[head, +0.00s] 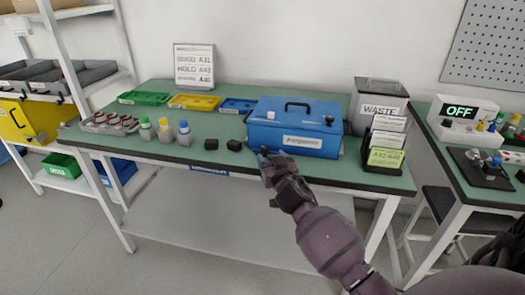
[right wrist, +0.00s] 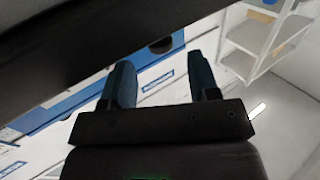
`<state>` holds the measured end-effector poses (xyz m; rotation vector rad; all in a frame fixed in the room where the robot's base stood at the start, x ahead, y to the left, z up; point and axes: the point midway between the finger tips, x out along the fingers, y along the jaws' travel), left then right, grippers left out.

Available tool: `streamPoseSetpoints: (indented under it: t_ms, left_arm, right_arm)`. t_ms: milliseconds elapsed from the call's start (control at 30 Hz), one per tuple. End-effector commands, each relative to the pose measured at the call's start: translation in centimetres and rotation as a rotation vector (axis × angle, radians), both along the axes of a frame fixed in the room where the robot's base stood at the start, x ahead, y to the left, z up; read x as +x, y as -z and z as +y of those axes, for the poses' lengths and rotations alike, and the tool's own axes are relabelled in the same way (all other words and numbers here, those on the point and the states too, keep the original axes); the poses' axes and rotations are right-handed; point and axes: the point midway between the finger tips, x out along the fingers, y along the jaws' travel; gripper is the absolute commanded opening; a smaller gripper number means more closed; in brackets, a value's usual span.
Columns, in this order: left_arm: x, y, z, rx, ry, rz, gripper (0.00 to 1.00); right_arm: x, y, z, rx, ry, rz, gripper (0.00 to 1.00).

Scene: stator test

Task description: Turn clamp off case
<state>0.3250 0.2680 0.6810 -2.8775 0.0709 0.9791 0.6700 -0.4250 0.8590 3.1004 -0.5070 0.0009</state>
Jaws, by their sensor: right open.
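A blue case (head: 280,134) with a black top handle and a white front label stands at the right part of the green table. A small white knob and a small dark part show on its front upper edge; I cannot tell which is the clamp. My right gripper (head: 266,155) is at the table's front edge, just below the case's lower left front corner. In the right wrist view my right gripper (right wrist: 164,80) has its two dark fingers apart with nothing gripped between them. Contact with the case cannot be told. My left gripper is not in view.
Two small black blocks (head: 222,145) lie left of the case, beside several capped bottles (head: 165,131). Green, yellow and blue trays (head: 194,102) lie behind. A WASTE bin (head: 378,105) and a card holder (head: 385,150) stand close to the case's right. The front left tabletop has some free room.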

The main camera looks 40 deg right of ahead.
Motion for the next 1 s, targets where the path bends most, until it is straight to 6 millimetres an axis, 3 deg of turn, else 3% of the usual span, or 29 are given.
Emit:
streamPoseSetpoints:
  t_ms: [300,767,1000]
  left_arm:
    - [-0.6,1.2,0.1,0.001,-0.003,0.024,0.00]
    - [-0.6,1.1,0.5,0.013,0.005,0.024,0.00]
    - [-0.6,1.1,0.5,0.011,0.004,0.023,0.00]
  right_arm:
    - [4.4,0.3,-1.5,-0.002,-0.001,0.003,0.55]
    - [5.4,0.0,-1.8,0.000,0.000,0.001,0.55]
    - [5.4,0.1,-1.8,0.000,0.000,0.001,0.22]
